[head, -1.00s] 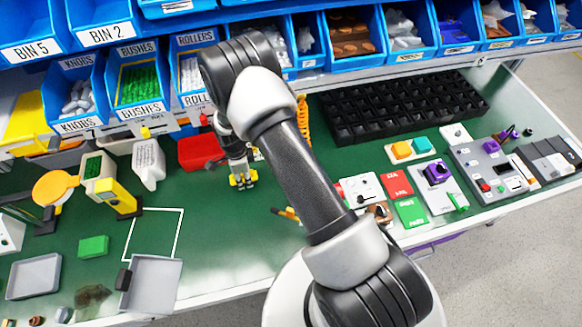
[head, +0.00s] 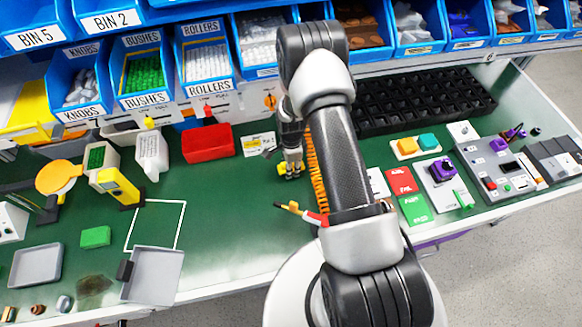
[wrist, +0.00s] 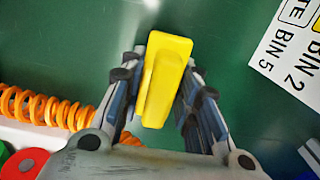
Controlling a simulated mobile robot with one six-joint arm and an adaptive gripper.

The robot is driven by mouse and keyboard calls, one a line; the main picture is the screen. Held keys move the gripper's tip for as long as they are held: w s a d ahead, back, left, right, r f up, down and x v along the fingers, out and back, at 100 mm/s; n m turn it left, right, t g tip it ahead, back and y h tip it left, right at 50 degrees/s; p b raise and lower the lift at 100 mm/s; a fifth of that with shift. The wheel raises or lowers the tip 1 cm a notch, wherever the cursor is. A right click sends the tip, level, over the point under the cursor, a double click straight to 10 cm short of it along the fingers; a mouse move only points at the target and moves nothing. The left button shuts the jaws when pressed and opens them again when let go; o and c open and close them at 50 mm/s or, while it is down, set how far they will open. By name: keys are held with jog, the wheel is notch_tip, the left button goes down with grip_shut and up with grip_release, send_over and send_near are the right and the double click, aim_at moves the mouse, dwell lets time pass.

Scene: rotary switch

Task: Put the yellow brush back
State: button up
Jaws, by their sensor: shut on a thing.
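The yellow brush (wrist: 165,75) is between the fingers of my gripper (wrist: 163,100) in the wrist view. The gripper is shut on it, with a finger along each side. Green bench top shows around the brush. In the head view my gripper (head: 290,172) is low over the green bench, left of the orange coiled hose. Only a small yellow part of the brush (head: 281,169) shows there, and the rest is hidden by the fingers. I cannot tell whether the brush touches the bench.
An orange coiled hose (head: 316,165) stands just right of my gripper, with its nozzle (head: 300,212) on the bench. A red box (head: 207,143) and a label card (head: 259,144) lie to the left. A white-outlined square (head: 157,224) is empty. Blue bins (head: 206,78) line the back.

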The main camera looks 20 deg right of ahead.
jog(key=shift+f, duration=0.1)
jog(key=shift+f, duration=0.15)
jog(key=o, duration=1.1)
